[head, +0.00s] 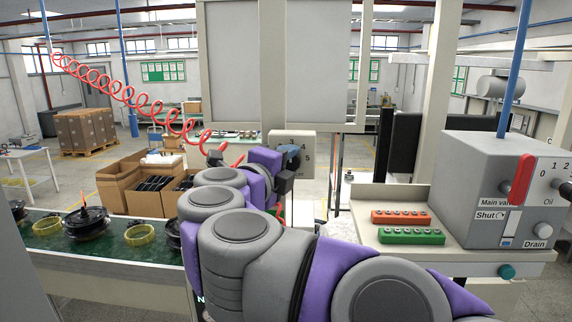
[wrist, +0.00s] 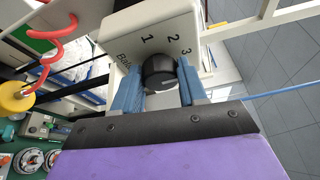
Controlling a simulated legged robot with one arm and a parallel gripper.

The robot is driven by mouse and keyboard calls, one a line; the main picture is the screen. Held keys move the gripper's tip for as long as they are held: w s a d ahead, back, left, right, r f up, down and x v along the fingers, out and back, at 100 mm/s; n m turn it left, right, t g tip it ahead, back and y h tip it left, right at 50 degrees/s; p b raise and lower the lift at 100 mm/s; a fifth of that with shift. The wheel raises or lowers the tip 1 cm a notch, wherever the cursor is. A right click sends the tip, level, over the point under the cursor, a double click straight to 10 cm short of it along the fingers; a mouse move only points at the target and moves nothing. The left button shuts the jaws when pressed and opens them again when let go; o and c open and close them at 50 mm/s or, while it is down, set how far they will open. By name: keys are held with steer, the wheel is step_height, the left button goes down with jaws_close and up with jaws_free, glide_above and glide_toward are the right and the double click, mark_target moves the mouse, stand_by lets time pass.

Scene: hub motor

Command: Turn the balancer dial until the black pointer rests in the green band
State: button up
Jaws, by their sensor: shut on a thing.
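The balancer box (head: 308,165) is a pale box hanging on a post, with numbers on its face. The wrist view shows the same box (wrist: 135,25) with 1, 2, 3 and part of a label. The black round dial (wrist: 160,72) sits on that face and has a pale mark on its lower edge. My gripper (wrist: 157,88) has its blue fingers shut on the dial, one on each side. In the head view my gripper (head: 288,160) is in front of the box and hides most of the dial. I cannot make out the black pointer or the green band.
A red coiled hose (head: 130,93) hangs left of the box. A conveyor (head: 110,255) with hub motors runs at left. At right, a bench (head: 375,236) carries red and green socket trays and a grey valve unit (head: 480,180) with a red lever.

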steer(key=shift+f, duration=0.3)
steer(key=o, duration=1)
steer(key=shift+r, duration=0.15)
steer(key=shift+o, duration=0.2)
steer(key=b+v, duration=0.2)
steer(key=v, duration=1.5)
steer(key=shift+a, duration=0.2)
steer(key=shift+s, duration=0.1)
